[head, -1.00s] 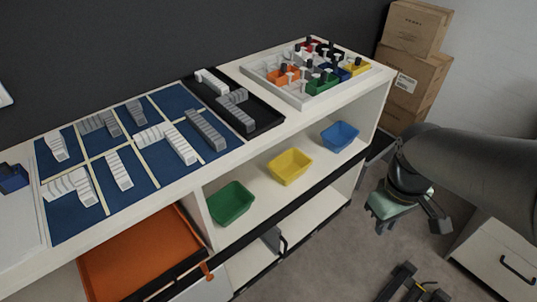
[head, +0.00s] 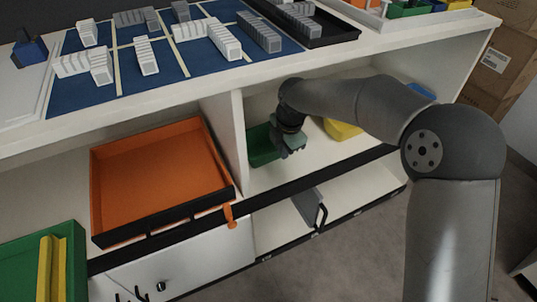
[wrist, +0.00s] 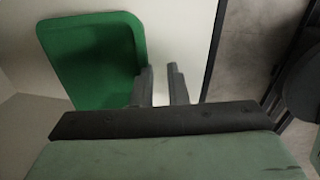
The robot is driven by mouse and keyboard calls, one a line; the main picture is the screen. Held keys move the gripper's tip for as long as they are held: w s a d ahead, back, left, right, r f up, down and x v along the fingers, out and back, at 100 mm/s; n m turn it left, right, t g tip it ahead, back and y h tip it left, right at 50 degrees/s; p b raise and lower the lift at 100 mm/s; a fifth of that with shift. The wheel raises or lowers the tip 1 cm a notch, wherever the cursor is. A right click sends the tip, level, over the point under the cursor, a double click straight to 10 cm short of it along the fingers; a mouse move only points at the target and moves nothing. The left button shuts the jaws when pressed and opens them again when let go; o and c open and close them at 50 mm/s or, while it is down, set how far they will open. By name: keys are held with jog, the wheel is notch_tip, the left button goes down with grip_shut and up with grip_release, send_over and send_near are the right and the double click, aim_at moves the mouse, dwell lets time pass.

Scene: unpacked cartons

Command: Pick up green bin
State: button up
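The green bin (head: 260,148) sits on the shelf below the counter, just right of a white divider. My arm reaches over the shelf, and my gripper (head: 287,150) is at the bin's right side, covering part of it. In the wrist view the green bin (wrist: 95,60) fills the upper left, open and empty. My gripper's two dark fingers (wrist: 163,82) are apart with nothing between them. The left finger overlaps the bin's near right rim in the picture. I cannot tell whether it touches.
A yellow bin (head: 343,129) is right of the gripper, partly behind my arm. A blue bin (head: 421,91) is farther right. An orange tray (head: 160,180) lies left of the divider. The counter (head: 200,91) overhangs the shelf. A dark rail (head: 330,172) runs along the shelf's front.

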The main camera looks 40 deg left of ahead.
aim_at(280, 165)
jog(key=f, duration=0.1)
jog(key=f+b, duration=0.1)
jog(key=f, duration=0.1)
jog(key=f+b, duration=0.1)
jog(key=f, duration=0.1)
jog(key=shift+w+a+f, duration=0.1)
jog(key=shift+w+a, duration=0.1)
jog(key=shift+a, duration=0.1)
grip_shut()
grip_release()
jog(key=shift+o, duration=0.9)
jog(key=r, duration=0.1)
jog(key=r+p, duration=0.1)
jog(key=r, duration=0.2)
jog(key=shift+s+d+r+p, duration=0.1)
jog(key=shift+d+r+p, duration=0.1)
jog(key=shift+d+p, duration=0.15)
jog(key=shift+o, duration=0.7)
jog(key=shift+r, duration=0.4)
